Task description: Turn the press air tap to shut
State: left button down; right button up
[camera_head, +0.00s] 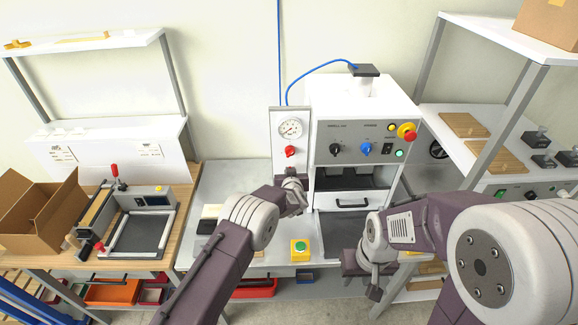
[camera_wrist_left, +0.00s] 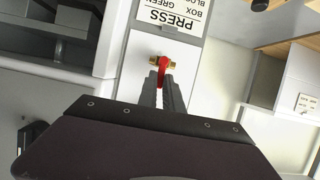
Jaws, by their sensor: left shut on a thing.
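The press air tap (camera_wrist_left: 164,62) has a red handle and a brass body on a light panel, seen in the left wrist view. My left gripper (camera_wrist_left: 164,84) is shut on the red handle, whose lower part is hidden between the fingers. In the head view my left gripper (camera_head: 293,183) is in front of the narrow gauge panel (camera_head: 278,128). A red part (camera_head: 290,151) shows just above it, below the round gauge (camera_head: 291,128). My right gripper (camera_head: 368,268) hangs low in front of the press (camera_head: 365,120); its fingers are too unclear to tell their opening.
A green button box (camera_head: 300,250) stands on the bench below my left gripper. The press front carries a red emergency knob (camera_head: 407,132). A frame fixture (camera_head: 140,232) and a cardboard box (camera_head: 40,212) are at the left; shelves with boards (camera_head: 464,125) are at the right.

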dwell(0.3)
pick_arm(q)
jog(key=c, duration=1.5)
grip_release()
jog(key=b+v, duration=0.2)
jog(key=v, duration=0.7)
jog(key=shift+b, duration=0.4)
